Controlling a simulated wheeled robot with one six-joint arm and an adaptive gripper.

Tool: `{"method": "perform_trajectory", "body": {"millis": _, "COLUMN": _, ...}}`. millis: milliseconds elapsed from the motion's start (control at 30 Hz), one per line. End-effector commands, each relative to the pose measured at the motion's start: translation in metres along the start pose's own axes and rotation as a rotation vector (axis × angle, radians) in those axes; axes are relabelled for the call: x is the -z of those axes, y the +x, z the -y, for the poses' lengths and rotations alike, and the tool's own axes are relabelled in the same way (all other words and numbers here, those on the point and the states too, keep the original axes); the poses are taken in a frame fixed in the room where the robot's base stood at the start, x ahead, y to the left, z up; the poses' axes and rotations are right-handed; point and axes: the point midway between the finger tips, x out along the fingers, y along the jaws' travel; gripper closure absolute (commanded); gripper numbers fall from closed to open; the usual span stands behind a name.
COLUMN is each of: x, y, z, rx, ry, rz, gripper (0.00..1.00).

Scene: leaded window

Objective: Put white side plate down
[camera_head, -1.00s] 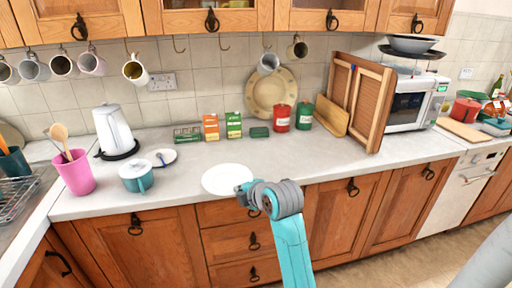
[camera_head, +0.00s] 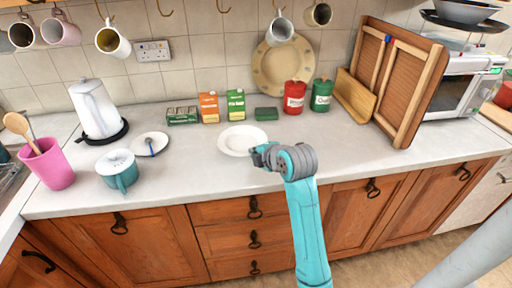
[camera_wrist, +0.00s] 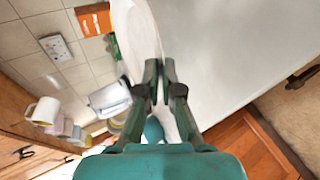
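The white side plate (camera_head: 240,138) is at the middle of the worktop in the head view, level or nearly so. I cannot tell whether it touches the worktop or hovers just above it. My gripper (camera_head: 260,152) is at the plate's near right rim. In the wrist view the fingers (camera_wrist: 160,72) are close together, shut on the rim of the plate (camera_wrist: 138,35). The fingers hide part of the rim.
The grey worktop (camera_head: 200,185) is clear in front of the plate. Behind stand an orange box (camera_head: 208,108), a green box (camera_head: 236,106), a low green block (camera_head: 266,114) and a red canister (camera_head: 295,97).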

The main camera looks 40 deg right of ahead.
Motion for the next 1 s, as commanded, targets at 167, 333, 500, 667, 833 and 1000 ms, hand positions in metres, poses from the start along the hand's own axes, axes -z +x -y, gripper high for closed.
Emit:
{"method": "perform_trajectory", "body": {"millis": 167, "x": 0.000, "y": 0.010, "z": 0.017, "rx": 0.002, "ry": 0.000, "rz": 0.000, "gripper": 1.00}}
{"method": "perform_trajectory", "body": {"millis": 333, "x": 0.000, "y": 0.018, "z": 0.030, "rx": 0.001, "ry": 0.000, "rz": 0.000, "gripper": 1.00}}
{"method": "perform_trajectory", "body": {"millis": 500, "x": 0.000, "y": 0.024, "z": 0.039, "rx": 0.000, "ry": 0.000, "rz": 0.000, "gripper": 1.00}}
{"method": "perform_trajectory", "body": {"millis": 667, "x": 0.000, "y": 0.026, "z": 0.043, "rx": 0.000, "ry": 0.000, "rz": 0.000, "gripper": 1.00}}
{"method": "perform_trajectory", "body": {"millis": 833, "x": 0.000, "y": 0.026, "z": 0.043, "rx": -0.001, "ry": 0.000, "rz": 0.000, "gripper": 1.00}}
{"method": "perform_trajectory", "body": {"millis": 1000, "x": 0.000, "y": 0.026, "z": 0.043, "rx": -0.001, "ry": 0.000, "rz": 0.000, "gripper": 1.00}}
